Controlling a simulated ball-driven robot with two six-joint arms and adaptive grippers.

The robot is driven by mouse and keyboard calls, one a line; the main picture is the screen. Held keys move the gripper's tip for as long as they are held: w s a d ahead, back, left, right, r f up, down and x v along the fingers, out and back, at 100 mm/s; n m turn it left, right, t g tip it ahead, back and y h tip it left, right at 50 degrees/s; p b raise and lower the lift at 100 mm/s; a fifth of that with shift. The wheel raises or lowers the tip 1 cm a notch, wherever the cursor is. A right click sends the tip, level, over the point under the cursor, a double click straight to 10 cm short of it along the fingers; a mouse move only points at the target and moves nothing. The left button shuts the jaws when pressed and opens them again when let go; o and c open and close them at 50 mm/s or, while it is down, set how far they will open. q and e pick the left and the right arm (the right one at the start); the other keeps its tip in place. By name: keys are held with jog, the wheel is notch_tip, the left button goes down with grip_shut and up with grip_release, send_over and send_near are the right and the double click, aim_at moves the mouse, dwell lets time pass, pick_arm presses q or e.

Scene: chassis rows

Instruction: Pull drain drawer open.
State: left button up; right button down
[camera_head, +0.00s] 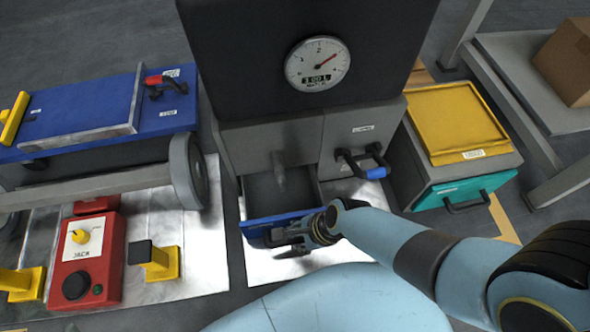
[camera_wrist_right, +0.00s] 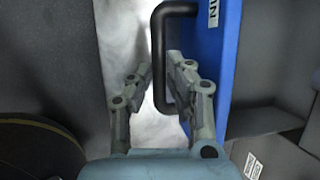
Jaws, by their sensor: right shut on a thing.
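The drain drawer (camera_head: 262,193) stands out of the grey cabinet under the gauge, with its inside showing in the head view. Its blue front (camera_head: 254,231) faces me and also shows on the right in the wrist view (camera_wrist_right: 220,60). My right gripper (camera_head: 279,238) is at that front, shut on the drawer's black handle (camera_wrist_right: 158,50). In the wrist view, its fingers (camera_wrist_right: 158,80) lie on either side of the handle bar. A grey spout (camera_head: 279,170) hangs above the drawer. My left gripper is not in view.
A dial gauge (camera_head: 317,64) is on the dark tank above. A valve with a blue grip (camera_head: 376,173) is to the right, beside a yellow-topped box (camera_head: 455,118). A blue cart (camera_head: 95,110) and a red jack box (camera_head: 88,262) stand left.

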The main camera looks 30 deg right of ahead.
jog(key=shift+a, duration=0.1)
jog(key=c, duration=1.3)
grip_release()
jog(key=v, duration=1.2)
